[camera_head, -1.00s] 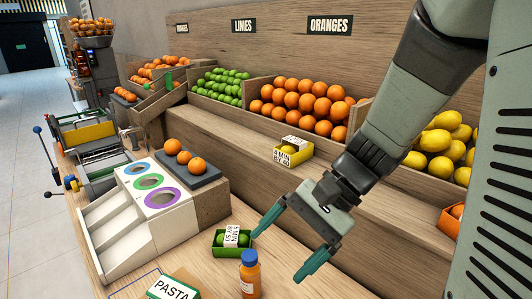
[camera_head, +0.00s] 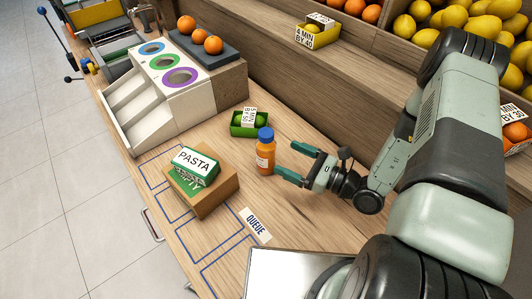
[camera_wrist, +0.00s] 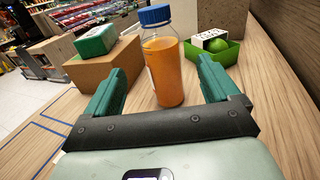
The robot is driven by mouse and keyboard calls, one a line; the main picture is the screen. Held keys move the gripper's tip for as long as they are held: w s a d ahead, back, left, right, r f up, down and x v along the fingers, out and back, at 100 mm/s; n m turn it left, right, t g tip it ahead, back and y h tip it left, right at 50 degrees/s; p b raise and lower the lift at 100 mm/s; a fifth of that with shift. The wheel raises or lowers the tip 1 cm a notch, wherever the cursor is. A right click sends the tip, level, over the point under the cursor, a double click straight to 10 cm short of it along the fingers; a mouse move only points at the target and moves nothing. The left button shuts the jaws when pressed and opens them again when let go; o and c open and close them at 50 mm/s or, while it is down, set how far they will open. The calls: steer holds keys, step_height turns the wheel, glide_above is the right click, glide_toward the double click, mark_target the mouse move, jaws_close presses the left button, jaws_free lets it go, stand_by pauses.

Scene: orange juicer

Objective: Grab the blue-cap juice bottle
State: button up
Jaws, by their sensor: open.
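The juice bottle (camera_head: 265,154) is orange with a blue cap and a white label. It stands upright on the wooden counter, and in the wrist view the bottle (camera_wrist: 163,72) rises between and just ahead of my fingers. My gripper (camera_head: 290,161) is low over the counter to the right of the bottle, its two teal fingers apart and pointing at it. In the wrist view my gripper (camera_wrist: 160,87) is open, with a finger on each side of the bottle's outline. I cannot tell that either finger touches it.
A green lime tray (camera_head: 247,130) stands just behind the bottle. A cardboard box with a green PASTA pack (camera_head: 195,165) sits to its left. A QUEUE sign (camera_head: 255,227) and blue outlines lie in front. A white sorter (camera_head: 140,110) stands further left.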

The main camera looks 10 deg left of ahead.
mark_target(260, 143)
steer(key=x, duration=1)
steer(key=shift+w+a+r, duration=0.1)
steer(key=shift+w+r, duration=0.05)
steer(key=shift+w, duration=0.05)
steer(key=shift+c, duration=0.2)
steer(key=c, duration=1.2)
